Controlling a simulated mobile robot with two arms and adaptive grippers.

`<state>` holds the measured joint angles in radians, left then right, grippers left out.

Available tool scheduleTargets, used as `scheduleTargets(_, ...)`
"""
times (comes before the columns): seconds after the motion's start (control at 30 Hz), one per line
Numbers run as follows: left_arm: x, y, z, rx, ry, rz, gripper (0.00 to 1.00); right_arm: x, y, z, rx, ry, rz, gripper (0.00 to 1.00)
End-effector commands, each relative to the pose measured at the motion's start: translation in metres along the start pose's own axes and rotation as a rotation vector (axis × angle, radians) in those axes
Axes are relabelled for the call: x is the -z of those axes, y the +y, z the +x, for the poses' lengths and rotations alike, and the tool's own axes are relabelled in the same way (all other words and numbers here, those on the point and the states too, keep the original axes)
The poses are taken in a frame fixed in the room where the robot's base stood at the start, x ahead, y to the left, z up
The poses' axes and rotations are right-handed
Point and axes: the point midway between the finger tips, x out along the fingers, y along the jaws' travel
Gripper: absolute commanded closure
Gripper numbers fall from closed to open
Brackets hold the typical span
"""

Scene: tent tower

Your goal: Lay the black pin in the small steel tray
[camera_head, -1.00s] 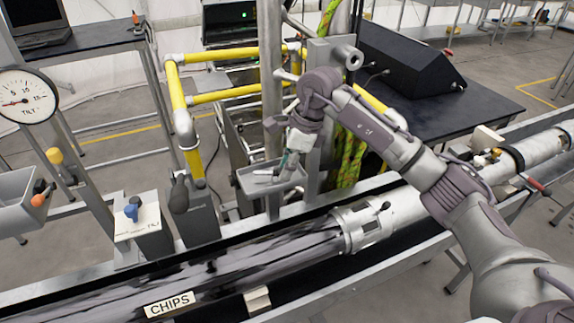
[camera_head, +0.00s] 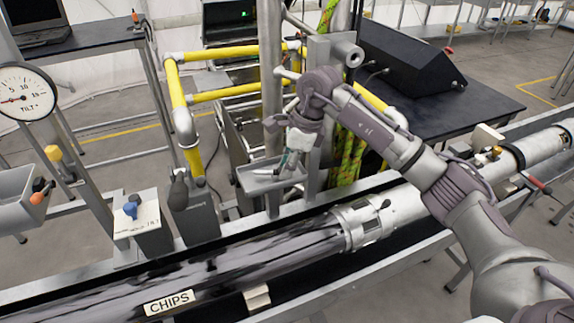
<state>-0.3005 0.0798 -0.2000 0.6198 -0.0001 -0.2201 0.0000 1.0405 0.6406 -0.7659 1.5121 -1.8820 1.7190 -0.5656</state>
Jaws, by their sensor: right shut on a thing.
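The small steel tray (camera_head: 256,187) is fixed beside the grey upright post, above the long trough. My right gripper (camera_head: 284,170) hangs from my right arm, pointing down over the right half of the tray. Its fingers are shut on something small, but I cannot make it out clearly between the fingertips. The black pin is not clearly visible. I cannot tell whether the fingertips or the held thing touch the tray. My left gripper is not in view.
A long pipe or core (camera_head: 230,268) lies in the trough, with a "CHIPS" label (camera_head: 169,303) in front. Yellow rails (camera_head: 224,94) stand behind and left of the tray.

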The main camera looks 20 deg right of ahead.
Motion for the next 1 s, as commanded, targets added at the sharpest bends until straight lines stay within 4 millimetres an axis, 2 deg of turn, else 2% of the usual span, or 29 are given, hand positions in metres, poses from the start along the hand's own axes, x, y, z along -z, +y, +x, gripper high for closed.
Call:
scheduleTargets(0.03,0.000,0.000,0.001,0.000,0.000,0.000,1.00,0.000,0.000,0.000,0.001,0.000,0.000,0.72)
scheduleTargets(0.2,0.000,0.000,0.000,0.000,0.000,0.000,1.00,0.000,0.000,0.000,-0.001,0.000,0.000,0.44)
scheduleTargets(0.73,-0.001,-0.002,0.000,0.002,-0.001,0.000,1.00,0.000,0.001,-0.002,-0.002,0.001,0.000,0.44)
scheduleTargets(0.87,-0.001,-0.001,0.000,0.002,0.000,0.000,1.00,0.000,0.000,-0.016,0.000,0.001,0.000,0.44)
scheduleTargets(1.0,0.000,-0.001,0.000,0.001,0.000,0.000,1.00,0.000,-0.001,-0.046,0.004,0.000,-0.001,0.44)
